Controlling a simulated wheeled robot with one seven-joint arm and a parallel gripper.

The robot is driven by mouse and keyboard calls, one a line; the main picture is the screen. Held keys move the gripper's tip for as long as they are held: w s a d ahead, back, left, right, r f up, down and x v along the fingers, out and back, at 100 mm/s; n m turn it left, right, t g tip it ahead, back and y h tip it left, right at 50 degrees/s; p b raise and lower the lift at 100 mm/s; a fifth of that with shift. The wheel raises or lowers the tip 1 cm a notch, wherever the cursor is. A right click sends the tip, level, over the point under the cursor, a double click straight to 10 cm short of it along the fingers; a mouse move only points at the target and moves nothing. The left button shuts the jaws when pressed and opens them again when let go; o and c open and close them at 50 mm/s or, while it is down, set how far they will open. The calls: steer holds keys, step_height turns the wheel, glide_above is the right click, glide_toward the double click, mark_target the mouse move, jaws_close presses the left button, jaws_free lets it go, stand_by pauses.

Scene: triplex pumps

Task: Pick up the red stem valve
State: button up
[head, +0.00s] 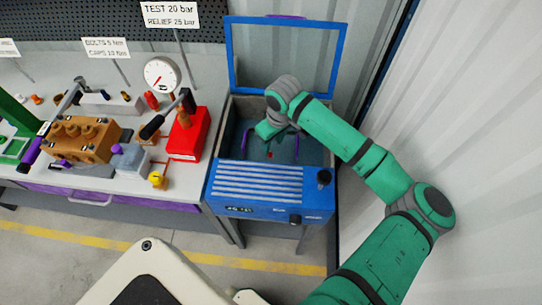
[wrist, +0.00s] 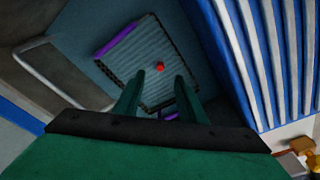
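The red stem valve (wrist: 160,65) shows as a small red spot on the ribbed floor of a basket (wrist: 128,62) with purple ends. In the head view a small red spot (head: 269,154) shows inside the blue parts washer (head: 260,182), just below my gripper (head: 268,146). In the wrist view my gripper (wrist: 160,80) is open and empty. Its two fingers point down into the basket, and the valve lies beyond the tips, between them in the picture. The valve's shape is too small to make out.
The washer's blue-framed lid (head: 232,55) stands open at the back. Its ribbed front panel (head: 258,182) and tank walls surround my gripper. Left is a workbench with a red box (head: 188,135), a brown pump block (head: 82,140) and a gauge (head: 162,75). A pale wall stands right.

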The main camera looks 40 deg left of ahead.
mark_target(271, 153)
steer(key=shift+w+a+f, duration=0.1)
steer(key=shift+a+f, duration=0.1)
steer(key=shift+f, duration=1.25)
steer(key=shift+s+a+f, duration=0.1)
steer(key=shift+a+f, duration=0.1)
steer(key=shift+f, duration=1.25)
steer(key=shift+w+a+f, duration=0.1)
steer(key=shift+a+f, duration=0.1)
steer(key=shift+f, duration=1.25)
jaws_close()
